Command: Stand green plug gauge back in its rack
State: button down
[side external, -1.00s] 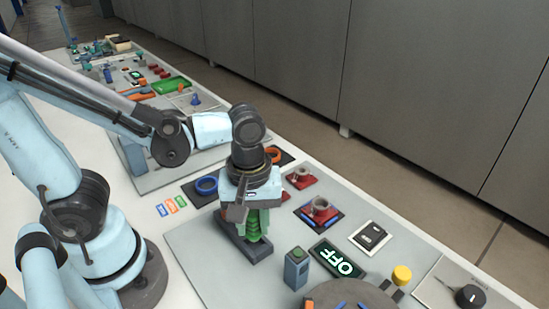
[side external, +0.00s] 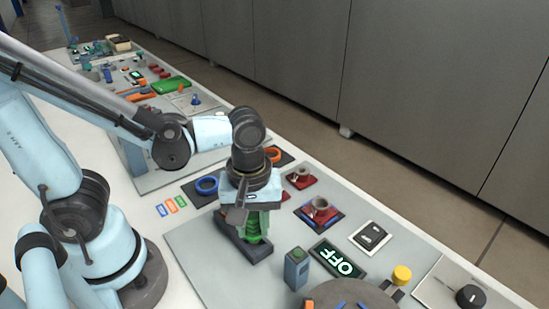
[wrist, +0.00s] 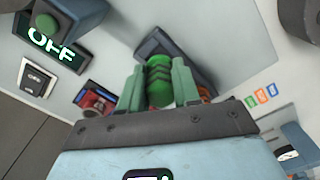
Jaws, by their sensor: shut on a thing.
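The green plug gauge (side external: 254,228) stands roughly upright, with its ribbed green body showing below my gripper (side external: 252,212). In the wrist view the gauge (wrist: 158,75) sits between the two green fingers of my gripper (wrist: 158,88), which are shut on it. The dark grey rack (side external: 240,245) lies on the panel directly under the gripper; part of it shows behind the gauge in the wrist view (wrist: 180,50). The gauge's lower end is at the rack, but I cannot tell how deep it sits.
A grey post with a green button (side external: 297,268) and a lit OFF display (side external: 338,260) stand to the right. Red fixtures with metal cups (side external: 320,208) are behind. A blue ring (side external: 207,185) lies to the left, and a yellow button (side external: 402,274) is at far right.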

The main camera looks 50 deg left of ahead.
aim_at(253, 215)
jog(key=shift+f, duration=1.1)
dwell(0.4)
dwell(0.5)
jog(key=shift+c, duration=1.7)
grip_release()
jog(key=shift+r, duration=0.1)
jog(key=shift+r, duration=3.4)
